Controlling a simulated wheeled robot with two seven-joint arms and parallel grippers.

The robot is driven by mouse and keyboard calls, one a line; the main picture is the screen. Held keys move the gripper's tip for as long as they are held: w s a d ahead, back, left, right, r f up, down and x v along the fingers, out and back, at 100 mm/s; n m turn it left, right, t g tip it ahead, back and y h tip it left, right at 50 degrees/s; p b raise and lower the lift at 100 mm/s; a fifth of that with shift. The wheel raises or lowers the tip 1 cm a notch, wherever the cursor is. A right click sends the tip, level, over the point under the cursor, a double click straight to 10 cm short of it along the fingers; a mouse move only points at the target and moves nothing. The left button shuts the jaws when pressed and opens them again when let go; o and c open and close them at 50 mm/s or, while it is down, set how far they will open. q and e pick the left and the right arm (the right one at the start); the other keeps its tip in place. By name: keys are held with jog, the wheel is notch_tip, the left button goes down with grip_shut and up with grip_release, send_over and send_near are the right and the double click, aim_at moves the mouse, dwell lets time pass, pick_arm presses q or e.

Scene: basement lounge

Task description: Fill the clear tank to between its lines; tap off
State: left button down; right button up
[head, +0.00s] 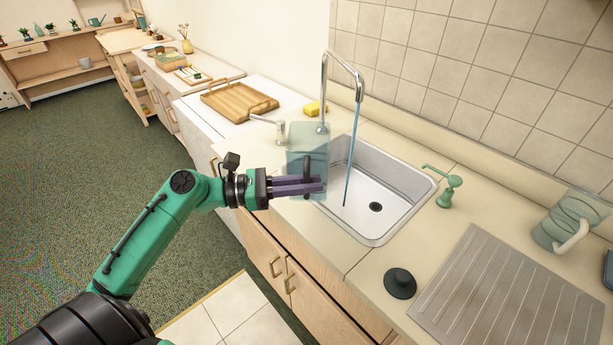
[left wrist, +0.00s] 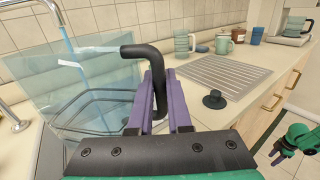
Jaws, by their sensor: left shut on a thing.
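The clear tank (head: 308,143) stands out at the left edge of the sink, left of the stream; I cannot tell whether it touches the counter. My left gripper (head: 322,184) is shut on its black handle (left wrist: 157,75). The tank also shows in the left wrist view (left wrist: 45,85), with pale bluish bands near the handle; no water level is clear. The tap (head: 343,58) is running, and a blue stream (head: 353,150) falls into the sink basin (head: 390,178), apart from the tank. A pale lever (head: 264,120) is partly beside the tank.
A green soap pump (head: 449,188), a black stopper (head: 400,283) and a ribbed drainboard (head: 510,290) are right of the sink. A greenish jug (head: 568,220) stands behind. A yellow sponge (head: 315,108) and wooden tray (head: 238,100) are at the back left.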

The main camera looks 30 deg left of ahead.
aim_at(326, 176)
pick_arm(q)
jog(key=shift+s+d+r, duration=0.1)
jog(key=shift+r, duration=0.05)
jog(key=shift+r+p, duration=0.1)
jog(key=shift+p, duration=0.35)
jog(key=shift+r+p, duration=0.1)
jog(key=shift+p, duration=0.4)
jog(key=w, duration=0.2)
jog(key=w+d+f, duration=0.1)
jog(key=w, duration=0.1)
jog(key=w+f+b, duration=0.1)
jog(key=shift+w+d+f, duration=0.25)
jog(key=shift+w+d, duration=0.05)
jog(key=shift+w, duration=0.1)
jog(key=w+d+b, duration=0.1)
jog(key=w+d, duration=0.2)
jog(key=w, duration=0.7)
jog(key=shift+w+d, duration=0.15)
pick_arm(e)
jog(key=shift+s+d+f, duration=0.1)
jog(key=shift+s+f, duration=0.15)
jog(key=shift+s, duration=0.2)
dwell(1.3)
